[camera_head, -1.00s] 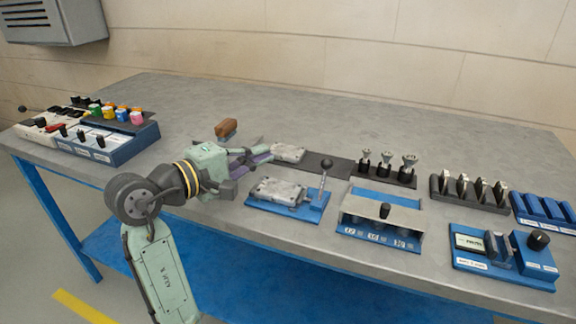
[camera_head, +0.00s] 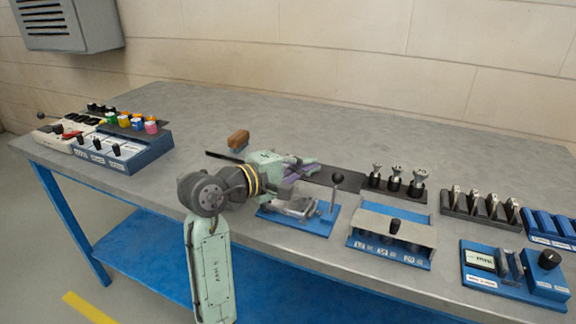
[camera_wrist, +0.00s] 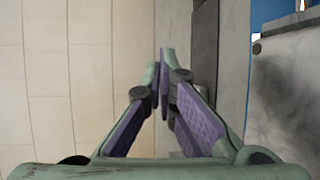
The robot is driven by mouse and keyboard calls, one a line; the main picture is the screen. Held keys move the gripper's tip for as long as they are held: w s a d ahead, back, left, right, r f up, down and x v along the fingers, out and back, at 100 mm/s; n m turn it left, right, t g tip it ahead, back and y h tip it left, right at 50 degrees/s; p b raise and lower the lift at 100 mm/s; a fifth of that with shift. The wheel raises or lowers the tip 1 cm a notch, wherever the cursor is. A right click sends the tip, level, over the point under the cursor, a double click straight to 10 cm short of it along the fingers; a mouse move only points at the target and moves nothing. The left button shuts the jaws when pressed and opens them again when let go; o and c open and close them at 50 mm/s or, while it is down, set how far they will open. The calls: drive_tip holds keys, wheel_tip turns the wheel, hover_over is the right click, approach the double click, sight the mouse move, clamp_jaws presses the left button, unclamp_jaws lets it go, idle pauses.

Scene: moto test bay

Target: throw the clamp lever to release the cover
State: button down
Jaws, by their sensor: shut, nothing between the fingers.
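The clamp lever (camera_head: 335,193) is a thin metal rod with a black ball knob, standing upright at the right end of a blue base (camera_head: 318,222). A grey metal cover (camera_head: 296,207) lies on that base, partly hidden by my arm. My gripper (camera_head: 312,170) is just behind and above the cover, its tips a little left of the knob and apart from it. In the wrist view, my gripper's purple-padded fingers (camera_wrist: 164,75) meet at the tips with nothing between them. The grey cover (camera_wrist: 290,95) shows at the right edge there.
A blue box with a grey lid (camera_head: 392,226) stands right of the clamp. Several toggle levers (camera_head: 398,180) stand behind it. A wooden-topped block (camera_head: 238,140) lies behind my arm. Switch boxes (camera_head: 112,150) are at the far left.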

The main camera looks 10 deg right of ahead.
sight(334, 194)
drive_tip(key=shift+w+d, duration=0.25)
drive_tip(key=shift+d, duration=0.6)
drive_tip(key=s, duration=0.2)
drive_tip(key=shift+s+r+p, duration=0.15)
drive_tip(key=shift+s+p, duration=0.15)
drive_tip(key=shift+p, duration=0.1)
drive_tip(key=shift+s+d, duration=0.15)
drive_tip(key=shift+s, duration=0.45)
drive_tip(key=shift+w, duration=0.1)
